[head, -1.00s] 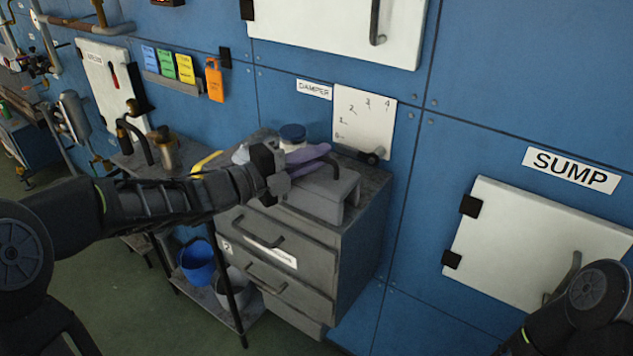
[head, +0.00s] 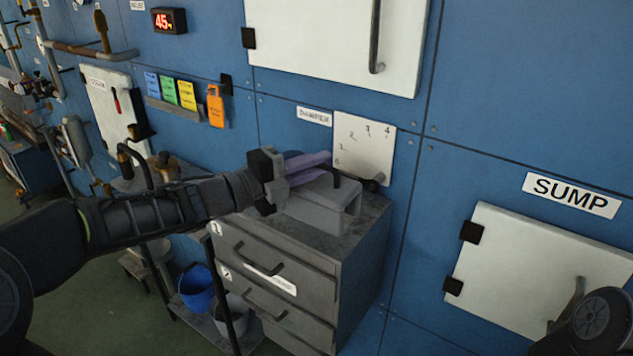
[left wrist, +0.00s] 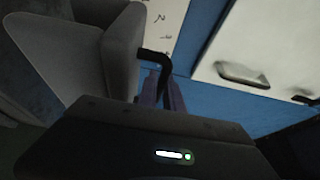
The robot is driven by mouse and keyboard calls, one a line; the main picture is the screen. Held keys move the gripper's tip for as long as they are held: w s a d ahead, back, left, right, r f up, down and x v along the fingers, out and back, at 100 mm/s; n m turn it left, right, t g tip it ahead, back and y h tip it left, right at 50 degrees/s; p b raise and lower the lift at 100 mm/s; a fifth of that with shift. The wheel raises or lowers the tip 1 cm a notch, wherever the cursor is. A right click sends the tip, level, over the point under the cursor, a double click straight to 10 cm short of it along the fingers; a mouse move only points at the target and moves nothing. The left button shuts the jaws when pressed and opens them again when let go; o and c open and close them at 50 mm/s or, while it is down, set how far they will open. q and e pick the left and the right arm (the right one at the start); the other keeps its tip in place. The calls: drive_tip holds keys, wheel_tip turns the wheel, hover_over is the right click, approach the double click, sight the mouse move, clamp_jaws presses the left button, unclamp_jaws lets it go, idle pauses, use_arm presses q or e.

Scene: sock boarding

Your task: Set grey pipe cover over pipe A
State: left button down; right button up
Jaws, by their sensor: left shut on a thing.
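The grey pipe cover (head: 318,206) is a blocky grey shell with a dark handle (head: 346,176), on top of the grey drawer cabinet. My left gripper (head: 328,167) has purple fingers shut on the handle. In the left wrist view the fingers (left wrist: 165,95) meet the dark handle (left wrist: 155,62), with the grey cover (left wrist: 120,50) beside them. I cannot tell whether the cover touches the cabinet top. Pipes (head: 85,48) run along the wall at upper left; no label reads as pipe A. My right gripper is out of view.
The drawer cabinet (head: 275,285) stands against the blue wall. A damper plate (head: 362,150) is right behind the cover. A low shelf with a blue bucket (head: 196,288) is at left. A white SUMP hatch (head: 535,265) is at right.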

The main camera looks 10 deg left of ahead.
use_arm(q)
wheel_tip(320, 180, up, 6)
drive_tip(key=shift+f, duration=0.1)
idle(0.7)
